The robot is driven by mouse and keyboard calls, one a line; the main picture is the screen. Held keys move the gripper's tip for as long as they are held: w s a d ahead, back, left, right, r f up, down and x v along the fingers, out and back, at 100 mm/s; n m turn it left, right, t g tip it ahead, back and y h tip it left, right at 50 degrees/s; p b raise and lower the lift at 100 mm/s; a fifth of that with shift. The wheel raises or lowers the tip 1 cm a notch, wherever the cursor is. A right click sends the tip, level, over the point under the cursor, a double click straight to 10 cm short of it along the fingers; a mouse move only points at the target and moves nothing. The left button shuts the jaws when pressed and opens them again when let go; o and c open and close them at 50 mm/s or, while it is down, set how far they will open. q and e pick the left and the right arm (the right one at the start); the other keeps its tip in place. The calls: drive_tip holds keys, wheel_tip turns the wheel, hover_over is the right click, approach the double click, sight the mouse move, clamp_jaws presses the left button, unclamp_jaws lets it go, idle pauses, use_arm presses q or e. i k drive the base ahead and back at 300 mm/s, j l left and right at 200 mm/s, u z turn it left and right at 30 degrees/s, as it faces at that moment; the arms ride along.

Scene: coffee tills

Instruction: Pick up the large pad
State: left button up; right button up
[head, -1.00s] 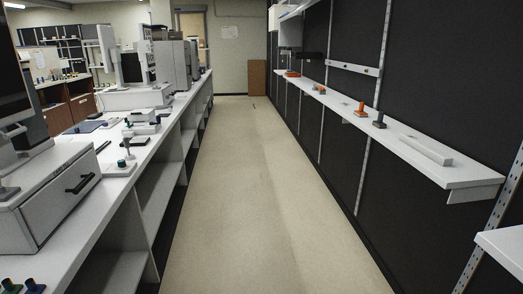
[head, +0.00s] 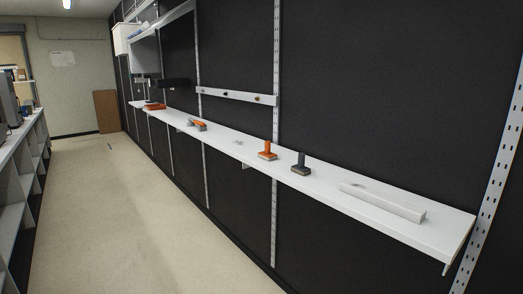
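I cannot tell for sure which thing is the large pad. On the long white wall shelf (head: 225,143), an orange upright-handled piece with a flat block base (head: 267,151) stands next to a dark grey one of like shape (head: 301,165). Both are upright and apart from each other. Further along the shelf lies a grey and orange piece (head: 198,125), and beyond it a flat orange-red thing (head: 154,106). Neither gripper is in view.
A long white bar (head: 383,203) lies near the shelf's near end. A narrow rail (head: 237,96) is fixed above the shelf. The aisle floor (head: 130,215) is clear. A white counter with open shelving (head: 22,165) is at the left.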

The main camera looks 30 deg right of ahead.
sight(266, 155)
drive_tip(key=i+z, duration=0.4)
drive_tip(key=i+j+z, duration=0.15)
drive_tip(key=z, duration=0.25)
drive_tip(key=i+j+z, duration=0.25)
drive_tip(key=i+z, duration=0.2)
drive_tip(key=i+j+z, duration=0.2)
drive_tip(key=j+z, duration=0.2)
